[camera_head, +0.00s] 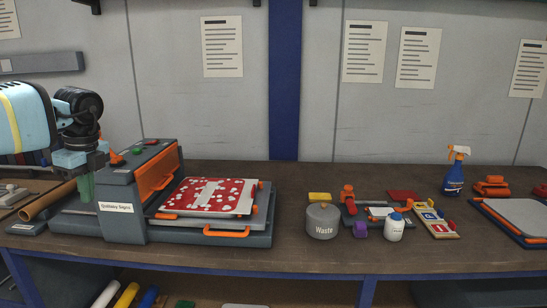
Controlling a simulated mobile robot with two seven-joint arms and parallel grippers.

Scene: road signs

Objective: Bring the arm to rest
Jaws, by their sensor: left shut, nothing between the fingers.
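My left arm comes in from the left edge, with a light blue link and a dark wrist. My left gripper (86,178) points down behind the left end of the grey press machine (125,205). It is shut and holds nothing. A dark green shape shows just under the gripper body, partly hidden by the machine. My right arm and gripper are not in view.
A red and white patterned sign sheet (207,195) lies on the machine's bed. A grey waste bin (322,221), a white bottle (393,228) and a blue spray bottle (455,175) stand to the right. An orange-brown roll (47,200) lies at the left. The bench front is mostly clear.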

